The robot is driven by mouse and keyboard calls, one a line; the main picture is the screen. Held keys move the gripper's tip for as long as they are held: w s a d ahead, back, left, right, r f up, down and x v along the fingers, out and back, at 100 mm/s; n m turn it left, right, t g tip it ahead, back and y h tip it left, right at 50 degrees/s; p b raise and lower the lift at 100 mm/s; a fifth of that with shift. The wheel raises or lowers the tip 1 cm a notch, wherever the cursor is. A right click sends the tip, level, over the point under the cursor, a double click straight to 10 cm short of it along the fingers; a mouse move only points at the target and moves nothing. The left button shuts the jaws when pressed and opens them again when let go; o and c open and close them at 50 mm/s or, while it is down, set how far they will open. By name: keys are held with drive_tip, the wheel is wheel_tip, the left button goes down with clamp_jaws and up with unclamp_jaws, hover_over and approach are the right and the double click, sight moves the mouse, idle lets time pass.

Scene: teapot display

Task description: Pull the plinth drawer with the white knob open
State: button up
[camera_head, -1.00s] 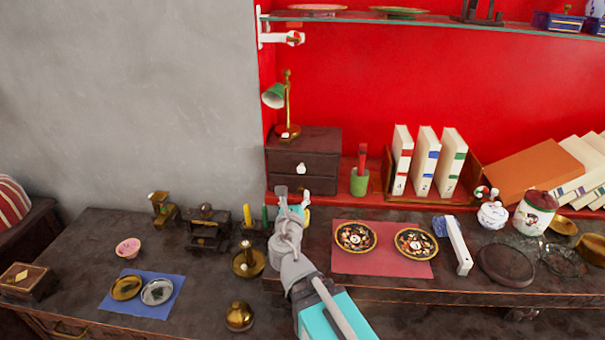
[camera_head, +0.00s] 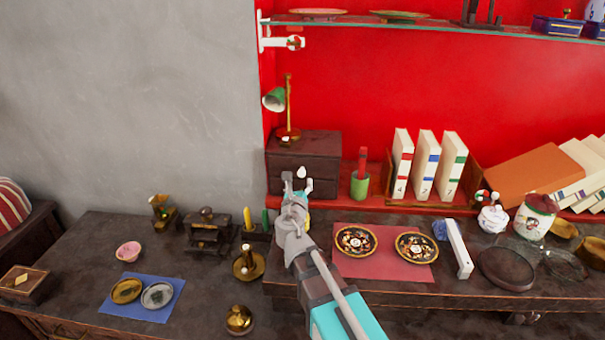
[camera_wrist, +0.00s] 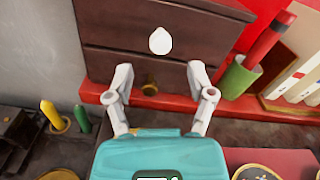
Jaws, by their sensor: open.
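The plinth (camera_head: 318,160) is a small dark brown chest with drawers, standing on the red ledge against the red wall. Its white knob (camera_head: 300,172) sticks out from the front; in the wrist view the white knob (camera_wrist: 160,41) is ahead of my gripper. A brass knob (camera_wrist: 150,86) shows lower on the front. The drawer fronts look flush and shut. My gripper (camera_head: 296,180) is open and empty in front of the plinth. In the wrist view its fingertips (camera_wrist: 160,74) are spread, just below the white knob and apart from it. My gripper partly hides the lower front in the head view.
A yellow candle (camera_head: 247,220) and brass pieces are at left. Plates on a red mat (camera_head: 380,268) lie at right.

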sight(301, 174)
drive_tip(key=w, duration=0.6)
drive_tip(key=shift+w+d, duration=0.1)
drive_tip(key=shift+w, duration=0.15)
clamp_jaws()
